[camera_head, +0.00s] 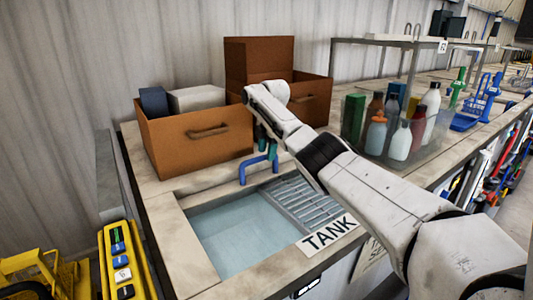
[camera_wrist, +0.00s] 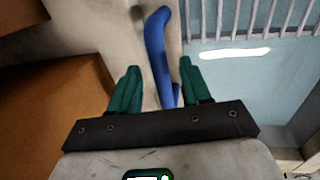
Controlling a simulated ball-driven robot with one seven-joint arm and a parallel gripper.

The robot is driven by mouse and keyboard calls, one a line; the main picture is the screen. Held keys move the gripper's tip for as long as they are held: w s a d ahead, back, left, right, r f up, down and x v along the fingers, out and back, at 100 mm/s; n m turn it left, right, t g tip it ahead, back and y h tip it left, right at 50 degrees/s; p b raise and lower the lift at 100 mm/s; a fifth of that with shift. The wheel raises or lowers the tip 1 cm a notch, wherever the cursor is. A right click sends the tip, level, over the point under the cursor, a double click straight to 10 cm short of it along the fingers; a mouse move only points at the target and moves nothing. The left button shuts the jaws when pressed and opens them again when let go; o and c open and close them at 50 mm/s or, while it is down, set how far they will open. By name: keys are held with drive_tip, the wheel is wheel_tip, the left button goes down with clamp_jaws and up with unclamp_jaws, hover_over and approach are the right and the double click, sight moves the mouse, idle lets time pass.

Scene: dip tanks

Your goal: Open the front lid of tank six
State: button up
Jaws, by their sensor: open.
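A tank sunk in the worktop shows pale blue water (camera_head: 240,232) and a slatted grey grate (camera_head: 300,204) on its right. The water also shows at the right in the wrist view (camera_wrist: 262,85). A sign (camera_head: 328,233) on its front edge reads "TANK"; any number is hidden behind my arm. A blue bent bar (camera_head: 245,173) stands at the tank's back edge. My gripper (camera_head: 267,147) is just above it, with green fingers open. In the wrist view, the bar (camera_wrist: 155,40) runs between my fingers (camera_wrist: 160,82); contact cannot be told. I cannot make out a lid.
An open brown box (camera_head: 200,145) with a handle stands behind the tank, close left of my gripper. Another brown box (camera_head: 310,105) with a raised panel is behind my arm. A clear tray (camera_head: 400,165) of bottles stands right. A yellow button panel (camera_head: 122,262) is at lower left.

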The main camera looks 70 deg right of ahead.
wheel_tip(320, 180, up, 9)
drive_tip(key=s+a+b, duration=0.1)
drive_tip(key=shift+s+r+b, duration=0.2)
drive_tip(key=shift+s+b, duration=0.1)
idle(0.5)
